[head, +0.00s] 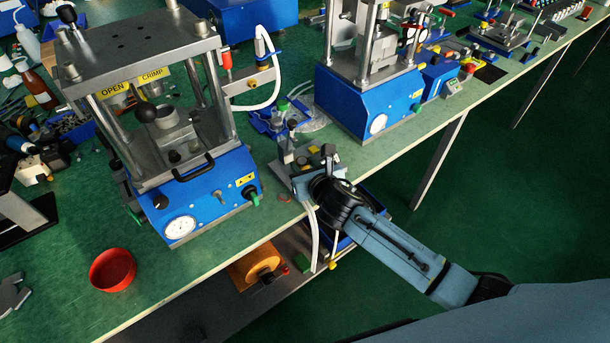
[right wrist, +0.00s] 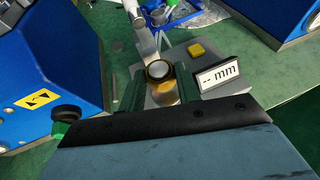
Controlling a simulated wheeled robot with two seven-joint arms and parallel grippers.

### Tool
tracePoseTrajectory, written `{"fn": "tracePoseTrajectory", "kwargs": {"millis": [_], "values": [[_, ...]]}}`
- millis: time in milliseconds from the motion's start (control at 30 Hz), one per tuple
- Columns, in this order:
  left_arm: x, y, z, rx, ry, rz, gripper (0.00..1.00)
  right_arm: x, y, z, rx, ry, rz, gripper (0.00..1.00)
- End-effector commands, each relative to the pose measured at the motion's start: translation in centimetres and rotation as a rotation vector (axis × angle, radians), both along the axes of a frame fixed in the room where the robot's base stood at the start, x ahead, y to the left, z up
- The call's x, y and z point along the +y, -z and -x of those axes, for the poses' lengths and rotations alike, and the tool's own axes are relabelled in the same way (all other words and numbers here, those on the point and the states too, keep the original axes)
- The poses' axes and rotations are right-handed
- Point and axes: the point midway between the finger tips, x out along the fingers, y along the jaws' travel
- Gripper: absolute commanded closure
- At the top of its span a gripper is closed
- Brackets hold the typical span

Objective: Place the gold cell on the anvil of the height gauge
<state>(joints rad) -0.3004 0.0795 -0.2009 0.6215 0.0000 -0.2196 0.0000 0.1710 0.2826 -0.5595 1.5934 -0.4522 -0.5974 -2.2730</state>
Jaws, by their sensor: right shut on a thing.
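The gold cell (right wrist: 158,70) shows in the right wrist view as a small round piece with a bright gold rim, between my right gripper's fingers (right wrist: 158,88). The right gripper is shut on it. The height gauge (right wrist: 218,77) has a display reading "-- mm", a yellow button (right wrist: 196,49) and a grey upright arm (right wrist: 143,35). The cell overlaps the gauge base in this view; I cannot tell whether it touches the anvil, which is hidden. In the head view my right gripper (head: 312,172) is over the gauge (head: 296,154) and covers the cell. My left gripper is not in view.
A blue crimping press (head: 200,198) stands left of the gauge, another (head: 370,100) behind it to the right. A blue tray (head: 268,122) lies behind the gauge. A red bowl (head: 113,270) is at front left. The bench's front edge runs close by the gauge.

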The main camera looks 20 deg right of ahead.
Motion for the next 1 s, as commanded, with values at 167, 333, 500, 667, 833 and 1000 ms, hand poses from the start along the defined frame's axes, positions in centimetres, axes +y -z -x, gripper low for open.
{"fn": "tracePoseTrajectory", "kwargs": {"millis": [167, 333, 500, 667, 833, 1000], "values": [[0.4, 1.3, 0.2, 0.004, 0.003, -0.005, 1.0, 0.1, 2.9, 0.0, 0.002, 0.001, -0.003, 0.92], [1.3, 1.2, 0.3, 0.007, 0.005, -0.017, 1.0, 0.0, 2.7, 0.0, 0.0, -0.001, -0.001, 0.92], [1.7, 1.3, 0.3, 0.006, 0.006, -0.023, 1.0, 0.0, 3.0, 0.0, 0.0, -0.001, 0.0, 0.92], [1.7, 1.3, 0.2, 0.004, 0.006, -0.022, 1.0, 0.0, 3.1, 0.0, 0.0, 0.0, 0.0, 0.54], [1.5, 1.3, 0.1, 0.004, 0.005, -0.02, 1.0, 0.0, 3.1, 0.0, 0.001, 0.0, 0.0, 0.45], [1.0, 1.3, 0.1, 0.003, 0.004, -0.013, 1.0, 0.0, 3.0, 0.0, 0.001, 0.0, -0.001, 0.45]]}}
